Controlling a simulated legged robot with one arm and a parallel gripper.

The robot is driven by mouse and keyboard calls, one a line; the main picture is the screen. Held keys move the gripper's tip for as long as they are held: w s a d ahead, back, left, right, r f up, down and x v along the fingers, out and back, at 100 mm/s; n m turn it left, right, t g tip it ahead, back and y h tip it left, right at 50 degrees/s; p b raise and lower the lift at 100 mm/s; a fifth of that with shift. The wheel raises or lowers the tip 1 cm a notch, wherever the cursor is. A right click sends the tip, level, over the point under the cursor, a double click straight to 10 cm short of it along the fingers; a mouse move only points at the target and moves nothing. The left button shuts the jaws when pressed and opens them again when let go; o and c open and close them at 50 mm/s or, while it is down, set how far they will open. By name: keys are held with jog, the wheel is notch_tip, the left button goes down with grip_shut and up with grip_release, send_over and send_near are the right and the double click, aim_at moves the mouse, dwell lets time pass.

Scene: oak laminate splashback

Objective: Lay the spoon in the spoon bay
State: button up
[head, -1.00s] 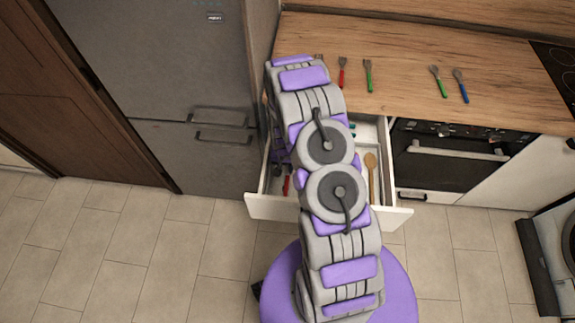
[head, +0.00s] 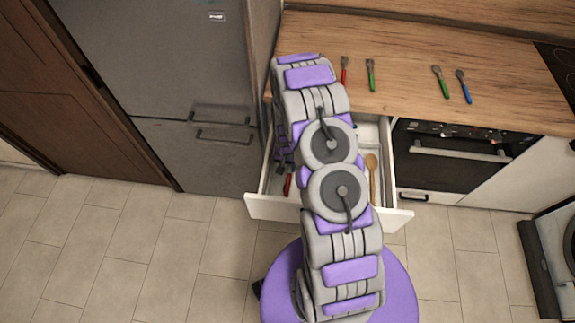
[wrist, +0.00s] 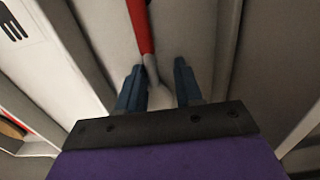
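A spoon with a red handle (wrist: 141,28) lies in a long bay of the drawer tray. Its metal bowl (wrist: 160,98) is between my gripper's fingers (wrist: 157,88) in the wrist view. The fingers are apart, with a gap beside the bowl. In the head view my gripper (head: 284,152) is low in the left part of the open drawer (head: 272,208), and the red handle (head: 287,184) shows just in front of it. A fork pictogram (wrist: 12,24) is printed on the surface at the wrist view's left. No spoon marking is visible.
Cutlery with red (head: 344,75), green (head: 370,78), green (head: 443,86) and blue (head: 465,92) handles lies on the wooden worktop (head: 410,65). A wooden spoon (head: 371,180) lies in the drawer's right part. The fridge (head: 165,75) stands left; the oven (head: 450,155) is right.

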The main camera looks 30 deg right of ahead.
jog(key=shift+d+r, duration=0.3)
jog(key=shift+r, duration=0.1)
jog(key=s+a+r+n+p, duration=0.1)
jog(key=s+a+r, duration=0.1)
jog(key=r, duration=1)
jog(key=s+a+r+n+p, duration=0.1)
jog(key=s+a+r, duration=0.15)
jog(key=r, duration=0.95)
jog(key=s+a+r+n+g, duration=0.1)
jog(key=s+a+r, duration=0.3)
jog(key=s+r, duration=0.6)
jog(key=s+a+r+n+g, duration=0.1)
jog(key=s+a+r+n, duration=0.2)
jog(key=s+r, duration=0.7)
jog(key=s+a, duration=0.1)
jog(key=s, duration=0.6)
jog(key=shift+s+a+r+n, duration=0.15)
jog(key=shift+s+a+n, duration=0.15)
jog(key=shift+n, duration=0.1)
